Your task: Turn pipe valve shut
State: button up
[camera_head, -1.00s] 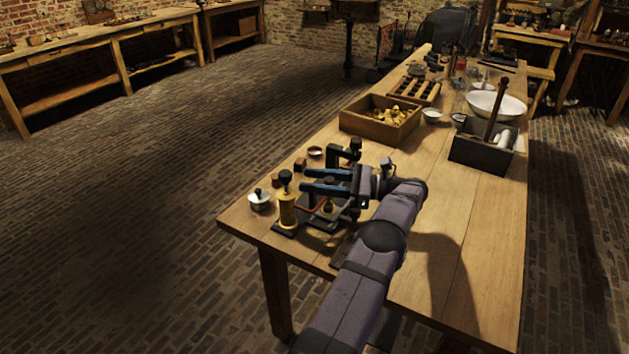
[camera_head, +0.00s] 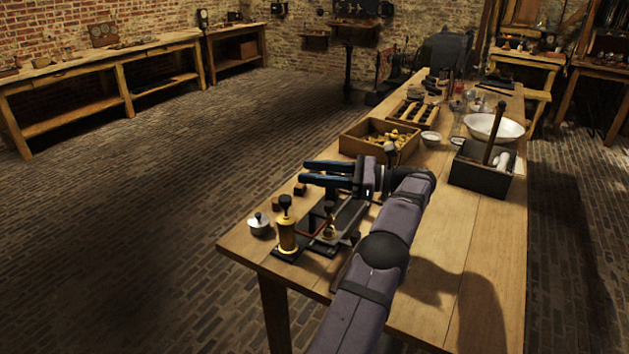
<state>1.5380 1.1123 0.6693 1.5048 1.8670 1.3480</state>
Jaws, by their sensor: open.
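My gripper (camera_head: 305,173) is open and empty, its two blue-black fingers pointing left. It shows above and behind a small brass apparatus at the near left end of the table. A brass cylinder (camera_head: 287,232) with a black knob stands upright on a dark base. To its right is a small brass fitting (camera_head: 329,224) with a dark top, beside a thin reddish pipe (camera_head: 311,227). This fitting may be the pipe valve; its handle position is too small to tell. The fingers appear apart from both brass pieces. My wrist hides part of the table behind.
A small lidded metal pot (camera_head: 260,224) stands left of the cylinder, near the table's edge. A wooden box of brass parts (camera_head: 349,143) lies behind my gripper. A dark box with a wooden handle (camera_head: 476,176) stands right. The wooden table (camera_head: 455,235) is clear at right front.

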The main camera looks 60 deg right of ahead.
dwell(0.3)
jog(key=m+t+h+p, duration=0.1)
jog(key=m+h+p, duration=0.25)
jog(key=h, duration=0.35)
send_near(316, 212)
jog(key=shift+m, duration=0.45)
jog(key=shift+w+d+r+b, duration=0.1)
jog(key=shift+w+r+b, duration=0.05)
jog(key=shift+w+r, duration=0.65)
jog(key=shift+w+d+r+b, duration=0.15)
jog(key=shift+w+r, duration=0.4)
jog(key=shift+r, duration=0.4)
jog(key=shift+w+d+p, duration=0.2)
jog(key=shift+w+p, duration=0.5)
jog(key=shift+w, duration=3)
jog(key=shift+f, duration=0.1)
grip_shut()
